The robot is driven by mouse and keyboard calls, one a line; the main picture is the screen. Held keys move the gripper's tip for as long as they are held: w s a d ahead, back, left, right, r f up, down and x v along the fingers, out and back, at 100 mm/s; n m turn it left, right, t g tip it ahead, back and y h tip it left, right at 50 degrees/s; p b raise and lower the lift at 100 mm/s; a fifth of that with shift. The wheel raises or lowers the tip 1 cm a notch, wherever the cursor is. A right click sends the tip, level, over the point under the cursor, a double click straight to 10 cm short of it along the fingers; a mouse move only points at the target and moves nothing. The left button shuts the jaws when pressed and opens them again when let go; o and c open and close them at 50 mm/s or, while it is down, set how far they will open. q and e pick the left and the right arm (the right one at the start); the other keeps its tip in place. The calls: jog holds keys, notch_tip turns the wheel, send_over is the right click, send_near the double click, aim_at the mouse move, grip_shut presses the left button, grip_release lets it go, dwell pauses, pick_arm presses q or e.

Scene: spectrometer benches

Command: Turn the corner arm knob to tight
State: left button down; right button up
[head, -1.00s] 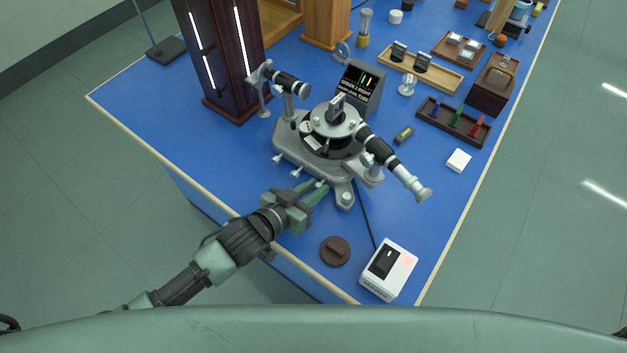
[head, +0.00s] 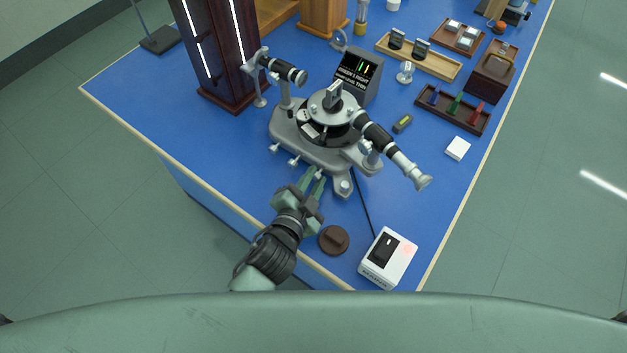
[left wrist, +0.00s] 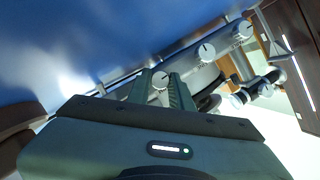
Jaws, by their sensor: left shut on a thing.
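The grey spectrometer (head: 292,140) stands on the blue bench. Several small pale knobs stick out along its front edge. My left gripper (head: 316,180) is shut on the knob closest to the bench's near corner, which I take as the corner arm knob; its face is mostly hidden in the head view. In the left wrist view this round, pale corner arm knob (left wrist: 160,79) sits between the two green fingers and shows a dark line on its face. Two more such knobs, a middle one (left wrist: 206,52) and a far one (left wrist: 242,29), are clear of the gripper. My right gripper is not in view.
A round brown piece (head: 333,240) and a white box with a black switch (head: 388,258) lie close to the right of my left gripper. The telescope tube (head: 395,155) reaches out to the right. A dark wooden cabinet (head: 222,90) stands behind.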

pick_arm(q)
jog(key=shift+m, duration=0.4)
jog(key=shift+b, duration=0.3)
jog(key=c, duration=1.5)
grip_release()
jog(key=shift+c, duration=0.2)
jog(key=shift+t, duration=0.3)
jog(key=shift+s, duration=0.1)
jog(key=b+v, duration=0.1)
jog(key=v, duration=0.6)
jog(key=shift+s+r, duration=0.2)
jog(key=shift+s, duration=0.1)
